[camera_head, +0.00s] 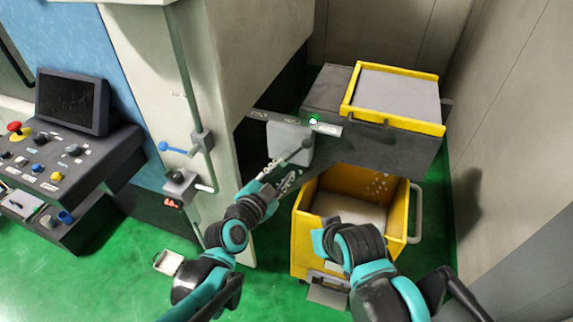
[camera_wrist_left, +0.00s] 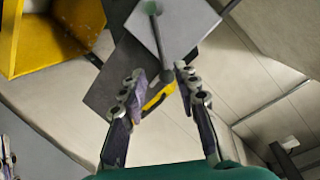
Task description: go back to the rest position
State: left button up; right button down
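My left gripper (camera_head: 280,180) is in front of the grey machine, just below a light grey plate (camera_head: 284,140) with a dark lever (camera_head: 296,154) on it. In the left wrist view its two fingers (camera_wrist_left: 158,82) are spread apart with nothing held between them. My right arm reaches in from the lower right, over the front of the yellow cart.
The yellow cart (camera_head: 302,238) stands under the grey machine, whose top tray has a yellow rim (camera_head: 394,119). A control panel (camera_head: 60,155) with a screen is at the left.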

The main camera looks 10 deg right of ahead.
pick_arm(q)
jog(key=shift+s+a, duration=0.1)
jog(key=shift+s, duration=0.1)
dwell(0.4)
jog(key=s+a+f+n+g+y, duration=0.1)
jog(key=s+a+n, duration=0.4)
jog(key=a, duration=0.5)
jog(key=s+a+f+n+g+y, duration=0.2)
jog(key=s+a+n+y, duration=0.3)
jog(key=a, duration=0.5)
jog(key=s+a+f+n+g+y, duration=0.2)
jog(key=s+a+f+n+y, duration=0.1)
jog(key=a, duration=0.7)
jog(key=shift+s+f+n+y, duration=0.3)
jog(key=shift+s+f+n, duration=0.25)
jog(key=shift+s+n, duration=0.55)
